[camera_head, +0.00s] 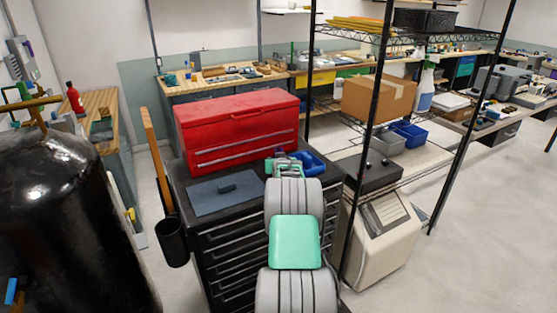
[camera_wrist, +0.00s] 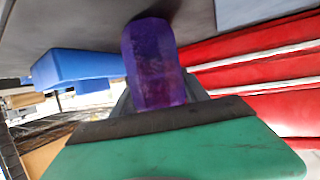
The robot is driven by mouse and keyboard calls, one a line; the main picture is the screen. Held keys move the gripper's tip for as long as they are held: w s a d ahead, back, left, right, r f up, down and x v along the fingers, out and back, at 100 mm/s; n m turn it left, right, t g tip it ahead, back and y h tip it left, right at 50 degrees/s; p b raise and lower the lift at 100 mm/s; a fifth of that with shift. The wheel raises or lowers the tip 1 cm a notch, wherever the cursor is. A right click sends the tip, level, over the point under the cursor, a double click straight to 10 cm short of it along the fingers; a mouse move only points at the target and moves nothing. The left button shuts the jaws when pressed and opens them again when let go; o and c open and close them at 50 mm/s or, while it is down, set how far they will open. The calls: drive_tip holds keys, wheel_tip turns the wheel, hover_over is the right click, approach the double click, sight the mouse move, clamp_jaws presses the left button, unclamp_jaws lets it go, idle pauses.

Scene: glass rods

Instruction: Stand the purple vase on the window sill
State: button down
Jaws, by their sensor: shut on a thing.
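The purple vase (camera_wrist: 152,62) shows in the wrist view as a faceted, see-through purple piece between my gripper's fingers (camera_wrist: 160,92). My gripper is shut on it. I cannot make out a window sill in either view.
The red toolbox (camera_head: 240,125) stands just behind my gripper. A blue bin-like object (camera_head: 313,163) is close on the right. A grey-blue mat (camera_head: 210,197) with a small dark block lies at left. A wire shelf with a cardboard box (camera_head: 378,98) stands to the right.

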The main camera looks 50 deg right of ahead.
drive_tip(key=shift+f, duration=0.2)
drive_tip(key=c, duration=0.6)
unclamp_jaws()
